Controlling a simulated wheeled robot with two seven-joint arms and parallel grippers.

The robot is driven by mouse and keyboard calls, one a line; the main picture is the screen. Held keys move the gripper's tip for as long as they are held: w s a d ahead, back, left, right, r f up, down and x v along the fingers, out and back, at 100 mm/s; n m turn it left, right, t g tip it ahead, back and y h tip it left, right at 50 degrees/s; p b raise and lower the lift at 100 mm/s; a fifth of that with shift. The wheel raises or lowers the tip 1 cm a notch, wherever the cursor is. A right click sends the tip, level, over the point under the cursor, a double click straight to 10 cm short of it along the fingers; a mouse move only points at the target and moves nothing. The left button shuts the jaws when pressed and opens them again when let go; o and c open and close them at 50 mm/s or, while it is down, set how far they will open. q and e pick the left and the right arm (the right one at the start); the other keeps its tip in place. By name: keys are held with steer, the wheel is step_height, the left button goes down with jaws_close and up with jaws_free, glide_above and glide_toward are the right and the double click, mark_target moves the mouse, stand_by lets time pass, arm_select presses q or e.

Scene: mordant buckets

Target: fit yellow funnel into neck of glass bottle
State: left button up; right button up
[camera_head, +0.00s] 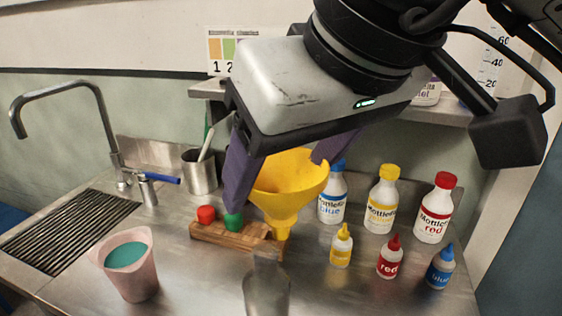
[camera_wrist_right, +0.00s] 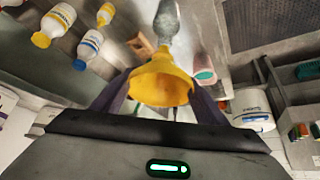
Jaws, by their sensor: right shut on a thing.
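The yellow funnel (camera_head: 290,188) is held by my right gripper (camera_head: 282,180), whose purple fingers are shut on its wide cone from both sides. The funnel is upright, or nearly so, with its spout pointing down. The glass bottle (camera_head: 266,290) is grey and stands on the counter at the bottom of the head view. The spout tip appears just above and slightly right of the bottle's neck; I cannot tell whether they touch. In the right wrist view the funnel (camera_wrist_right: 163,82) sits between the fingers, with the bottle (camera_wrist_right: 167,18) beyond it. My left gripper is not in view.
A wooden rack (camera_head: 212,234) with red and green caps stands behind the bottle. A pink cup (camera_head: 135,283) of teal liquid is at left. Several labelled bottles, including a red-capped one (camera_head: 434,212), stand at right. A metal cup (camera_head: 200,175) and faucet (camera_head: 105,130) are behind.

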mark_target(282, 235)
steer(key=shift+f+b, duration=0.65)
steer(key=shift+f, duration=0.3)
steer(key=shift+f+b, duration=0.6)
steer(key=shift+f, duration=0.15)
steer(key=shift+f+b, duration=0.6)
steer(key=shift+f, duration=0.15)
steer(key=shift+f+b, duration=0.65)
steer(key=shift+f, duration=0.1)
steer(key=shift+f+b, duration=0.35)
steer(key=shift+f, duration=0.1)
arm_select(q)
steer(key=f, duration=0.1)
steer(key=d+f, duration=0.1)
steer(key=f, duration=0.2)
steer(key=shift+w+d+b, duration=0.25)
steer(key=shift+b, duration=0.05)
arm_select(e)
steer(key=shift+f, duration=0.35)
steer(key=o, duration=1.1)
